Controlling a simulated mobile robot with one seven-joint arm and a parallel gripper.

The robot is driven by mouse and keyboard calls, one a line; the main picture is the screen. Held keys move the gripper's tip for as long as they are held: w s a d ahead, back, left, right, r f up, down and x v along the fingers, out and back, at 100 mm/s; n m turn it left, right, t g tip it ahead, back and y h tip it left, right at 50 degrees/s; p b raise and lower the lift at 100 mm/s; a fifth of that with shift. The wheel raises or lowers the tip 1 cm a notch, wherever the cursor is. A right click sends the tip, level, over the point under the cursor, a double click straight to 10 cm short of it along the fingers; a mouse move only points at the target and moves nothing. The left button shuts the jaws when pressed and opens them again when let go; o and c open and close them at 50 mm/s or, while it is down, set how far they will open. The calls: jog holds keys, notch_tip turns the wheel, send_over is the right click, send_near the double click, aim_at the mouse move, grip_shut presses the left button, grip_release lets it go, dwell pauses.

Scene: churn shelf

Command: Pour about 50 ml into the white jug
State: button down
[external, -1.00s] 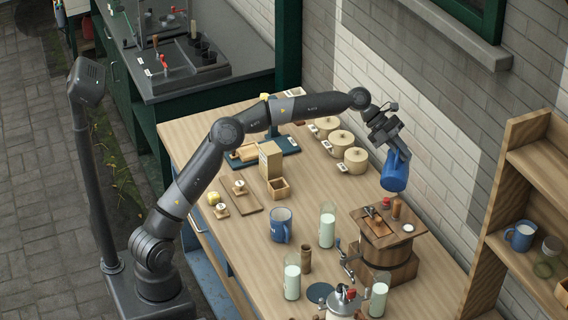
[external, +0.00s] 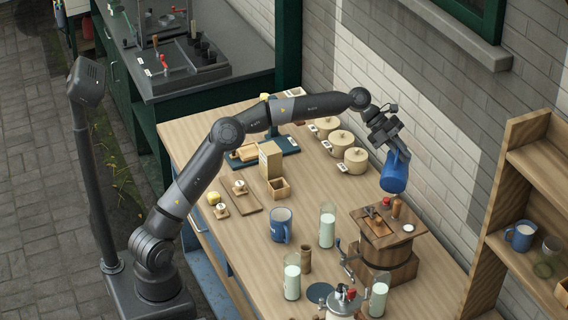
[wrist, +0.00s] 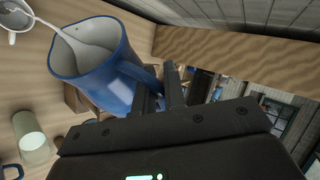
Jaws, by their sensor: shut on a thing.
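My gripper (wrist: 172,88) is shut on the handle of a blue jug (wrist: 122,78). In the external view the blue jug (external: 394,173) hangs tilted in the air, above the back of the table near the wooden churn box. White liquid (wrist: 88,48) shows inside it in the wrist view. A thin white streak runs from it over the rim toward the upper left; I cannot tell for sure whether it is flowing. A small white jug (wrist: 14,22), cut off by the frame's edge, stands at the top left of the wrist view. I cannot pick it out in the external view.
The wooden churn box (external: 372,240) stands below the blue jug. Glasses of white liquid (external: 327,228), a blue mug (external: 281,228) and a metal vessel (external: 343,303) are near it. Lidded crocks (external: 355,160) line the wall. A wooden shelf (external: 525,165) stands at the right.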

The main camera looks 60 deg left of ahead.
aim_at(395, 174)
jog(key=shift+s+d, duration=0.25)
jog(key=shift+s+d, duration=0.15)
jog(key=shift+d, duration=0.05)
dwell(0.5)
jog(key=shift+w+a+f+n+g+h, duration=0.3)
jog(key=shift+f+n+h, duration=0.1)
jog(key=shift+f+h, duration=0.15)
dwell(0.9)
jog(key=s+d+y, duration=0.1)
jog(key=s+d+r+m+t, duration=0.1)
jog(key=shift+s+d+y, duration=0.15)
jog(key=shift+s+y, duration=0.2)
jog(key=shift+s+d+m+t+y+b, duration=0.3)
jog(key=shift+s+d+m+y+b, duration=0.1)
jog(key=shift+m+y+b, duration=0.1)
jog(key=shift+s+d+m+t+y+b, duration=0.35)
jog(key=shift+m+t+y, duration=0.15)
jog(key=shift+t+y, duration=0.1)
jog(key=shift+s+f, duration=0.1)
dwell(1.3)
